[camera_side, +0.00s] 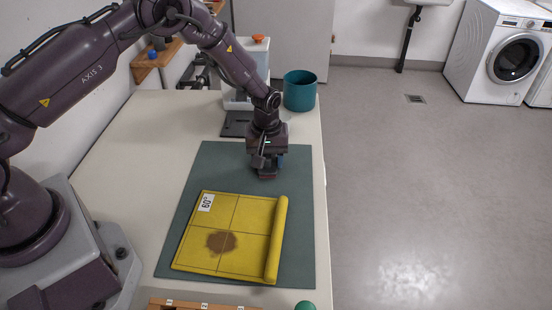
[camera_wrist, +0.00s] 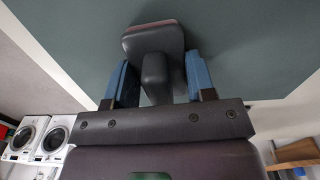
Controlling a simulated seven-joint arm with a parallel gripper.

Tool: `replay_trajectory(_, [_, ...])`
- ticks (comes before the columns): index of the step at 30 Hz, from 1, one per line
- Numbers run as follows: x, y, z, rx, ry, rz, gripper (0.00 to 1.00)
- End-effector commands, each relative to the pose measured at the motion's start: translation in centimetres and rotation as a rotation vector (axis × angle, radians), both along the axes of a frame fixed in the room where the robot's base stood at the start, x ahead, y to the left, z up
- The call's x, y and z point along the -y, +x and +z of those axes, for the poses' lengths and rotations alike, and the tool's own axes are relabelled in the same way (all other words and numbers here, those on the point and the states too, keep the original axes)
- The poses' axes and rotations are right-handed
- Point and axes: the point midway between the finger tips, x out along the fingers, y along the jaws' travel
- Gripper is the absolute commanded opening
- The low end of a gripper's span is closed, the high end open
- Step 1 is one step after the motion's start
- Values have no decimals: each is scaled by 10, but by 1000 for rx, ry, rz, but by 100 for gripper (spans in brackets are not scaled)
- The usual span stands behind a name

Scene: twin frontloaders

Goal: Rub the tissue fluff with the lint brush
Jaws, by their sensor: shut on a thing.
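My gripper (camera_wrist: 157,85) is shut on the grip of a dark grey brush (camera_wrist: 153,40) with a reddish edge, held between blue fingers in the wrist view. I take it for the lint brush. In the side view the brush (camera_side: 267,176) is small and dark under my gripper (camera_side: 266,165), over the top part of the green mat, beyond the cloth. I cannot tell whether it touches the mat. A yellow cloth (camera_side: 210,254) with a grid, a 60° label and a rolled right edge lies on the mat, with a brown stain (camera_side: 222,242). I cannot make out any tissue fluff.
The green mat (camera_side: 302,200) lies on a pale table (camera_side: 115,160). A teal pot (camera_side: 300,92) and a white container with an orange top (camera_side: 258,50) stand at the back. A wooden rack (camera_side: 190,304) and a green ball (camera_side: 305,305) are at the front edge.

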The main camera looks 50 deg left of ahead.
Motion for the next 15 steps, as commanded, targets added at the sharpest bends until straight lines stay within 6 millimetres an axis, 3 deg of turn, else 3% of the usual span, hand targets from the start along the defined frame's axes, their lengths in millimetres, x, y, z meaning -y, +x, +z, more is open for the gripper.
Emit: replay_trajectory(15, [-35, -35, -1, -4, 1, 3, 28])
